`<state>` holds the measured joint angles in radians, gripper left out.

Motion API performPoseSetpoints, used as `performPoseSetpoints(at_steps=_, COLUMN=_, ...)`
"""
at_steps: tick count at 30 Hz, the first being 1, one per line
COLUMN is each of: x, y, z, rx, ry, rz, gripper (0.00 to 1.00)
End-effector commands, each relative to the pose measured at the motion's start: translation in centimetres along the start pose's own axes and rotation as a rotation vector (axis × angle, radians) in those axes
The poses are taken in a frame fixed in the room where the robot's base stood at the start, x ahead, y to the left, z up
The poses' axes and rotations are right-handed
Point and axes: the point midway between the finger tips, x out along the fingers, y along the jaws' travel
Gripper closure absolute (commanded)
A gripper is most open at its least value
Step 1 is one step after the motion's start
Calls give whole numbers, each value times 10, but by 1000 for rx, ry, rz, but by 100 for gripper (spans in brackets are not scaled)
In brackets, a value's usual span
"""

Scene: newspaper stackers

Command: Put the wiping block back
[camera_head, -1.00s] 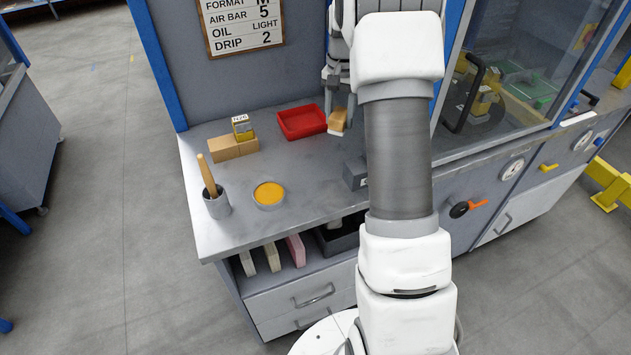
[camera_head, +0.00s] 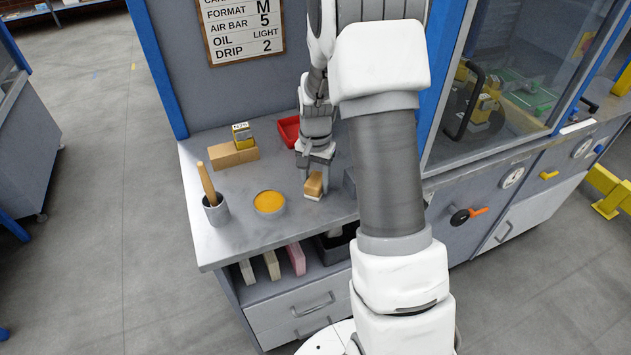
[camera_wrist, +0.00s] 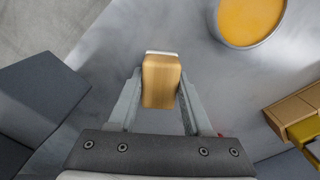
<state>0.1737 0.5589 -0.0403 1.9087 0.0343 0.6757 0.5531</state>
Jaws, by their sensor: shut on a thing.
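The wiping block (camera_head: 314,185) is a small wooden block with a pale pad on its underside. My gripper (camera_head: 315,175) is shut on it, over the grey bench top, to the right of the dish of yellow paste. In the wrist view the wiping block (camera_wrist: 161,80) sits between the two fingers of my gripper (camera_wrist: 160,88), with its pale edge pointing away. Whether the pad touches the bench is hard to tell. The red tray (camera_head: 288,130) is behind my gripper and partly hidden by it.
The yellow paste dish (camera_head: 269,203) and a grey cup with a wooden-handled tool (camera_head: 215,210) stand at the left front. A wooden holder (camera_head: 234,156) with a yellow box (camera_head: 242,134) is behind them. A dark grey box (camera_head: 349,182) is just right of the block, partly behind my arm.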

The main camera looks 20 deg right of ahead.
Motion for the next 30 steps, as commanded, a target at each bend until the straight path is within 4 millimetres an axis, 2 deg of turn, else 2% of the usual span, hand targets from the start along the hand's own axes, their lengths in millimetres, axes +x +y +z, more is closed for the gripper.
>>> performPoseSetpoints(at_steps=1, x=3, y=0, z=0, rx=0, ry=-1, rz=0, gripper=94)
performPoseSetpoints(at_steps=2, x=4, y=0, z=0, rx=0, ry=0, rz=0, gripper=100)
performPoseSetpoints(at_steps=6, x=3, y=0, z=0, rx=0, ry=0, rz=0, gripper=100)
performPoseSetpoints(at_steps=7, x=3, y=0, z=0, rx=1, ry=0, rz=0, gripper=45)
performPoseSetpoints(at_steps=11, x=3, y=0, z=0, rx=1, ry=0, rz=0, gripper=22)
performPoseSetpoints(at_steps=22, x=-2, y=0, z=-1, rx=1, ry=2, rz=-1, gripper=20)
performPoseSetpoints(at_steps=26, x=-20, y=0, z=-2, rx=1, ry=5, rz=-3, gripper=20)
performPoseSetpoints(at_steps=30, x=-51, y=-1, z=-2, rx=1, ry=7, rz=-4, gripper=20)
